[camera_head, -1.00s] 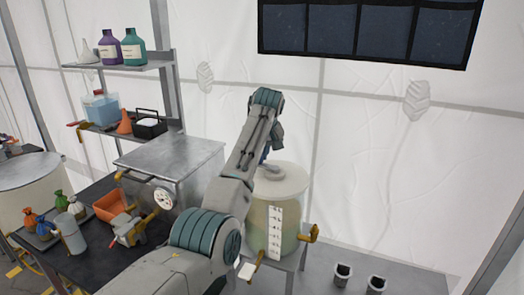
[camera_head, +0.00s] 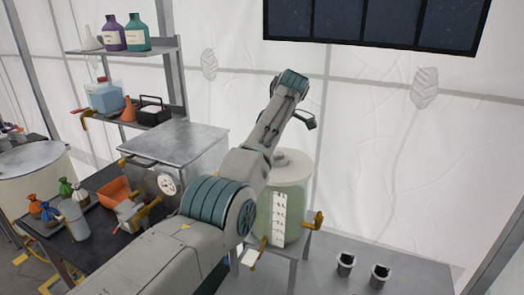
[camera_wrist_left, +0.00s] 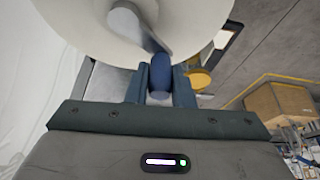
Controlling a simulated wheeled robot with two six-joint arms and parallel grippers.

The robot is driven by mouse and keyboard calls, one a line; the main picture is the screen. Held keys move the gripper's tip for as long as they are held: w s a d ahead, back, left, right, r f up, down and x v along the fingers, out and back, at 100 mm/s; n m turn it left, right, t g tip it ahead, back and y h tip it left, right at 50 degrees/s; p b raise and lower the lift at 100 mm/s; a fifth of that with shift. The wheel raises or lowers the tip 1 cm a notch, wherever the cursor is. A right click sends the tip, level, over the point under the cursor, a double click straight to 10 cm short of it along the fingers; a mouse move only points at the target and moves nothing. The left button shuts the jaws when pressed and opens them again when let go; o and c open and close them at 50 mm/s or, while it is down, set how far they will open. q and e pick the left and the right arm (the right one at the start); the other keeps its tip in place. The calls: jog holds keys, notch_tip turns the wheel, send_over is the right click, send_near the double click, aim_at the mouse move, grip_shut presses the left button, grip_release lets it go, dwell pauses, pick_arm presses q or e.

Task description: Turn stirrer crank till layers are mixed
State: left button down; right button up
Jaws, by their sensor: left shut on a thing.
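The mixing vessel (camera_head: 291,227) is a clear round tank with a pale lid (camera_head: 292,168) and a white scale strip (camera_head: 279,217). Its visible contents look an even pale green; my arm covers its left part. In the left wrist view, the pale lid (camera_wrist_left: 85,18) carries a grey crank arm (camera_wrist_left: 126,22) with a blue handle (camera_wrist_left: 158,72). My left gripper (camera_wrist_left: 160,82) is shut on that handle, one finger on each side. In the head view my arm hides the crank and most of the gripper. My right gripper is not in view.
A yellow tap (camera_head: 318,221) sticks out at the vessel's right. Two dark cups (camera_head: 346,263) stand on the grey bench further right. A metal box with a gauge (camera_head: 168,184), an orange bin (camera_head: 115,192) and small bags crowd the left table. Shelves with bottles (camera_head: 136,33) stand behind.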

pick_arm(q)
jog(key=shift+s+d+r+n+g+b, duration=0.1)
jog(key=shift+s+d+n+g+b, duration=0.15)
jog(key=shift+n, duration=0.45)
jog(key=shift+s+d+r+n+g+b, duration=0.1)
jog(key=shift+s+n+g+b, duration=0.2)
jog(key=shift+n, duration=0.7)
jog(key=shift+d, duration=0.1)
jog(key=c, duration=1.4)
grip_release()
jog(key=shift+c, duration=0.2)
jog(key=shift+o, duration=0.9)
jog(key=shift+s+d, duration=0.1)
jog(key=shift+f, duration=0.15)
